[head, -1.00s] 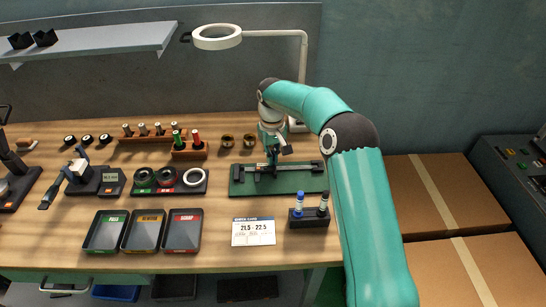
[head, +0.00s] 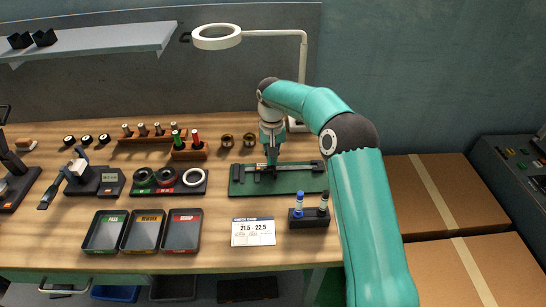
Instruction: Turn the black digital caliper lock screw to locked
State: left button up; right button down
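The black digital caliper (head: 298,168) lies along a green mat (head: 290,187) at the right of the bench. My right gripper (head: 271,165) points straight down over the left-middle part of the caliper, at or just above it. The gripper is small here, so I cannot tell whether its fingers are open or shut, or whether they touch the caliper. The lock screw is too small or hidden behind the gripper to make out. My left gripper is not in view.
Pen holder (head: 309,218) and white card (head: 253,232) lie in front of the mat. Red-handled and green-handled gauges stand in a wooden block (head: 190,153) to its left. Three trays (head: 143,250) sit at the front left. A ring lamp (head: 217,37) hangs above the back.

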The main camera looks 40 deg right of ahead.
jog(key=c, duration=1.4)
grip_release()
jog(key=shift+o, duration=0.2)
notch_tip(320, 180, up, 12)
jog(key=shift+f, duration=0.1)
